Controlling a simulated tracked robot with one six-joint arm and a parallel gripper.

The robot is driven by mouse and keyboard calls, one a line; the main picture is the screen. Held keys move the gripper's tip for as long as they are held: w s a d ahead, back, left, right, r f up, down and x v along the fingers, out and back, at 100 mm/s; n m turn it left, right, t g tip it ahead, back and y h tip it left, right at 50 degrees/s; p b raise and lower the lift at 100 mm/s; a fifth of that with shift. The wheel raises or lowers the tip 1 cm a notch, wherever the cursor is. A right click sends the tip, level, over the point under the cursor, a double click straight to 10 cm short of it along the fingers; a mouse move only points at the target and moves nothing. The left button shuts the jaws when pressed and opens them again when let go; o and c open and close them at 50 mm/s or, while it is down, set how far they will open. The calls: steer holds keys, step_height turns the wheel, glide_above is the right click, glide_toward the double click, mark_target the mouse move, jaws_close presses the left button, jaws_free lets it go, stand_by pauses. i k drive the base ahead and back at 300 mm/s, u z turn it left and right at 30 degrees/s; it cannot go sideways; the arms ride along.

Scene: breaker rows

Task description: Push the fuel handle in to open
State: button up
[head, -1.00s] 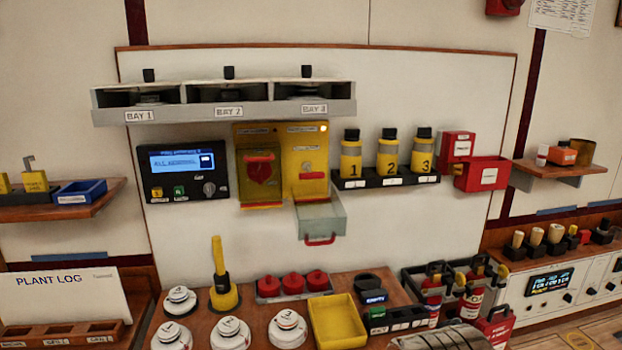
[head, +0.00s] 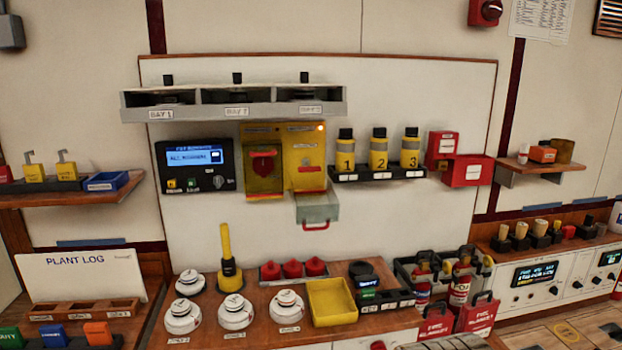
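Two yellow panels hang side by side at the middle of the white board in the head view. The left yellow panel (head: 262,134) has a red handle-like part (head: 263,164) on its face, seemingly behind a cover. The right yellow panel (head: 304,146) has a small lit orange lamp at its top right and a red bar (head: 308,169) at its lower edge. A clear greenish cover (head: 317,209) with a red grip hangs out below it. The panel labels are too small to read, so I cannot tell which red part is the fuel handle. My gripper is not in view.
A grey three-bay shelf (head: 235,109) juts out above the panels. A black monitor (head: 195,165) is on their left, yellow bottles (head: 378,150) on their right. Below, a wooden counter (head: 262,329) holds white detectors, a yellow tray (head: 332,302) and red extinguishers.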

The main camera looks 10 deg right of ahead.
mark_target(308, 168)
steer(key=k, duration=0.95)
steer(key=u, duration=0.3)
steer(key=i, duration=0.5)
steer(key=u, duration=0.45)
steer(key=i, duration=1.55)
steer(key=z, duration=0.2)
